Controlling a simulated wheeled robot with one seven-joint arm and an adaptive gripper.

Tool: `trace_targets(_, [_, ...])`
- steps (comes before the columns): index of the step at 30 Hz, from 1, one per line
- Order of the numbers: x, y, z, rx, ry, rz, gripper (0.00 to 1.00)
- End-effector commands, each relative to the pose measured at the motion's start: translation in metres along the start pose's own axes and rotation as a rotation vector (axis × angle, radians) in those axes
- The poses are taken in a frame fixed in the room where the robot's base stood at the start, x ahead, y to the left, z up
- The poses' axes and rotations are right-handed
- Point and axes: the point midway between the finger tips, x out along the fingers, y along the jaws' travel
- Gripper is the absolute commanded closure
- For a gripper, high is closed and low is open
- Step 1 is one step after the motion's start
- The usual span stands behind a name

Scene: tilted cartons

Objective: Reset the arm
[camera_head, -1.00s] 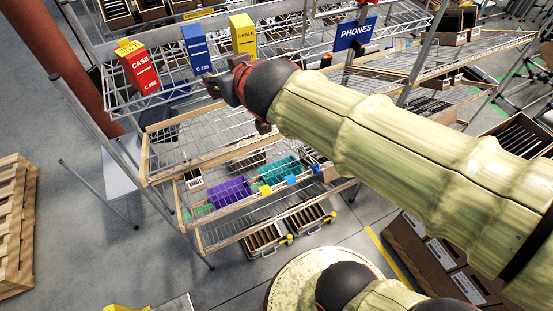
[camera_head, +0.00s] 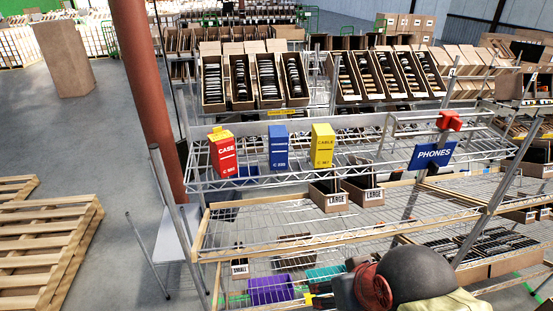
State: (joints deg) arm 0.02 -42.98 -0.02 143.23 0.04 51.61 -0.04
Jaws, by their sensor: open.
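My arm reaches in at the bottom right of the head view, in front of the lower shelves. A dark rounded joint and part of a pale yellow-green link show there. My gripper (camera_head: 348,291), dark with red parts, is at the bottom edge, left of that joint, and is partly cut off. It is open, and I see nothing held in it. Its fingertips are hard to make out.
A wire shelf rack (camera_head: 300,236) stands ahead, holding a red CASE carton (camera_head: 223,156), a blue carton (camera_head: 278,147) and a yellow CABLE carton (camera_head: 322,146). A purple bin (camera_head: 270,290) is lower down.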

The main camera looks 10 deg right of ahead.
Motion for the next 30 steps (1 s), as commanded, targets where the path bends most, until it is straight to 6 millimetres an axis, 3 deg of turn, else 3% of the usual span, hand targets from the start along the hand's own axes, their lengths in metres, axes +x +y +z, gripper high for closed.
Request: trace_targets(30, [0.238, 0.0, 0.127, 0.0, 0.0, 0.0, 0.45])
